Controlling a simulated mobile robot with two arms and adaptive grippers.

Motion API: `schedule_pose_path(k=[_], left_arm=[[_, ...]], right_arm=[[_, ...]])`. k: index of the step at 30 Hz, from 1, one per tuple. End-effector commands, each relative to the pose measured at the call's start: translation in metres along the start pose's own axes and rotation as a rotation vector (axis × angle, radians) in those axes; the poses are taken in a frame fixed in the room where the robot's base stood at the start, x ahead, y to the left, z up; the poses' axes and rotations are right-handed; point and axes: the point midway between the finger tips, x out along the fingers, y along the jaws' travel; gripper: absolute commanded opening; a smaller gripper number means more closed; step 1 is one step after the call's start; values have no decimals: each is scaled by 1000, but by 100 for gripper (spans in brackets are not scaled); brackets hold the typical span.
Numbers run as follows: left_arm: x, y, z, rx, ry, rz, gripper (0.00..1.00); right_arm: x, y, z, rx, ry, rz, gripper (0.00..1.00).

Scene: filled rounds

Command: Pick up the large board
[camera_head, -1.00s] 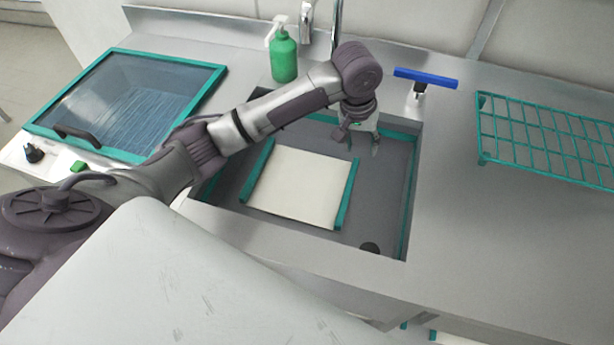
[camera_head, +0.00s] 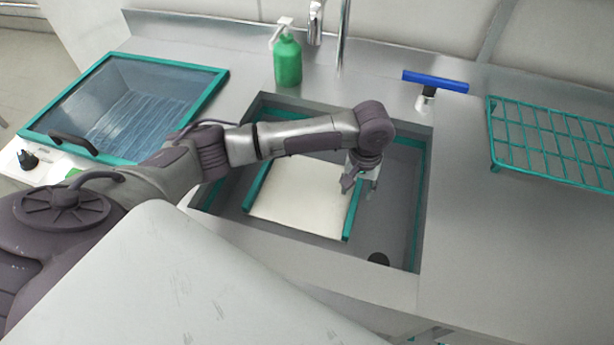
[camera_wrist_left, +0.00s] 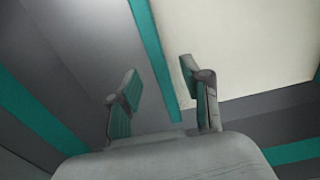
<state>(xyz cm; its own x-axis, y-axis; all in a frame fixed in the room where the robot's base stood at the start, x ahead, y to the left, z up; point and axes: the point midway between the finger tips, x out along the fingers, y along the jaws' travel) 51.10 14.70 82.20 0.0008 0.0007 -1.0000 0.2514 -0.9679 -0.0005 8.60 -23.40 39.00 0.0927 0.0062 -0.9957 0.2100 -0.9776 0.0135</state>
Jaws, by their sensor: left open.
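The large board (camera_head: 295,203) is a cream-white panel with teal strips along its left and right edges. It lies in the sink basin (camera_head: 400,222). My left gripper (camera_head: 360,190) is over the board's right edge, open and empty. In the left wrist view the board (camera_wrist_left: 240,45) fills the upper right, and its teal edge strip (camera_wrist_left: 157,60) runs between the two open fingers (camera_wrist_left: 160,100). I cannot tell whether the fingers touch the board. My arm hides part of the board's far edge. My right gripper is not in view.
A green soap bottle (camera_head: 287,62) and a tap (camera_head: 343,35) stand behind the sink. A blue-headed squeegee (camera_head: 435,82) is at the back right. A teal wire rack (camera_head: 550,145) lies on the right counter. A teal-framed glass lid (camera_head: 130,100) is at the left. The front right counter is clear.

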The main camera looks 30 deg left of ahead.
Motion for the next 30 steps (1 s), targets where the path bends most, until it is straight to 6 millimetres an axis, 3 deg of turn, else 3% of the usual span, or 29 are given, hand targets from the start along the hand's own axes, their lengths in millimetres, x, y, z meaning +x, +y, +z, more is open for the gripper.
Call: schedule_pose_path(k=[6, 15, 24, 30], left_arm=[[31, 1, 2, 0, -2, -2, 48], [36, 2, 2, 2, 0, 0, 48], [36, 2, 2, 1, 0, 0, 0], [36, 1, 2, 1, 1, 0, 0]], right_arm=[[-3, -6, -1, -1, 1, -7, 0], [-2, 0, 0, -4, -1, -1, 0], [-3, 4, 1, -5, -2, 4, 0], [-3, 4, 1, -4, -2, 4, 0]])
